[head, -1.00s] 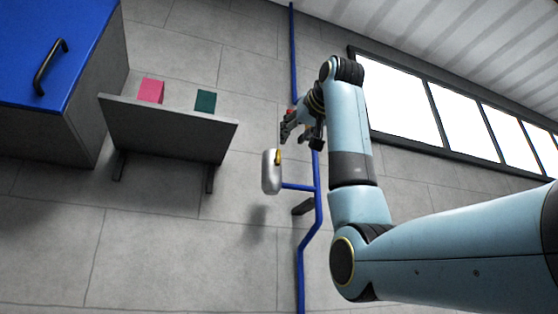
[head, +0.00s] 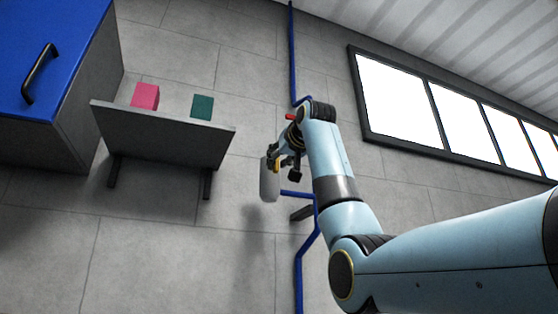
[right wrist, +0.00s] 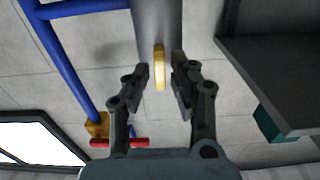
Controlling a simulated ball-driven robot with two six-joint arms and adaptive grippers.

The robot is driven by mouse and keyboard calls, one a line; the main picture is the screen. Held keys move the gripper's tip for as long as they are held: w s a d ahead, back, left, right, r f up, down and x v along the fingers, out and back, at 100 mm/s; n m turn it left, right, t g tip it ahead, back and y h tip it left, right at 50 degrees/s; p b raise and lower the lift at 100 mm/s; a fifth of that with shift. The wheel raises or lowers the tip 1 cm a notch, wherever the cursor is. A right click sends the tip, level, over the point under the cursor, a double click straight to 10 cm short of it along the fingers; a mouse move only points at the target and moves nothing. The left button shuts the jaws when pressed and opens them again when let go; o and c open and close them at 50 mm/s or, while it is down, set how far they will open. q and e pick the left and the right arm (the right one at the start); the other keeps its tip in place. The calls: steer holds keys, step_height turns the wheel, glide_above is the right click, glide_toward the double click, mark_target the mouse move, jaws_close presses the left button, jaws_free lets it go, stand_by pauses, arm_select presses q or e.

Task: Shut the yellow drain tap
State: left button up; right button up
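The yellow drain tap (right wrist: 159,66) is a small yellow lever on a grey cylinder (right wrist: 156,22) in the right wrist view. In the head view the tap (head: 276,167) shows only as a bit of yellow, partly hidden by my gripper, on the pale cylinder (head: 269,184). My right gripper (right wrist: 160,80) is open, with one finger on each side of the tap's lower end. I cannot tell whether either finger touches it. In the head view my right gripper (head: 283,165) is at the cylinder's upper part. My left gripper is not in view.
A blue pipe (head: 299,265) runs along the wall beside the cylinder. A red handle (right wrist: 120,142) on a brass fitting (right wrist: 97,125) sits on that pipe. A grey shelf (head: 165,136) with a pink block (head: 145,96) and a green block (head: 202,106) is to the left.

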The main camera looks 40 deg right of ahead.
jaws_close()
steer(key=shift+m, duration=0.3)
steer(key=m, duration=0.3)
steer(key=shift+b, duration=0.35)
steer(key=m+b, duration=0.1)
steer(key=m, duration=0.3)
steer(key=m+b, duration=0.1)
steer(key=m, duration=0.3)
steer(key=m+b, duration=0.1)
steer(key=m, duration=0.4)
steer(key=shift+d+f, duration=0.2)
steer(key=shift+f, duration=0.1)
steer(key=shift+m, duration=0.3)
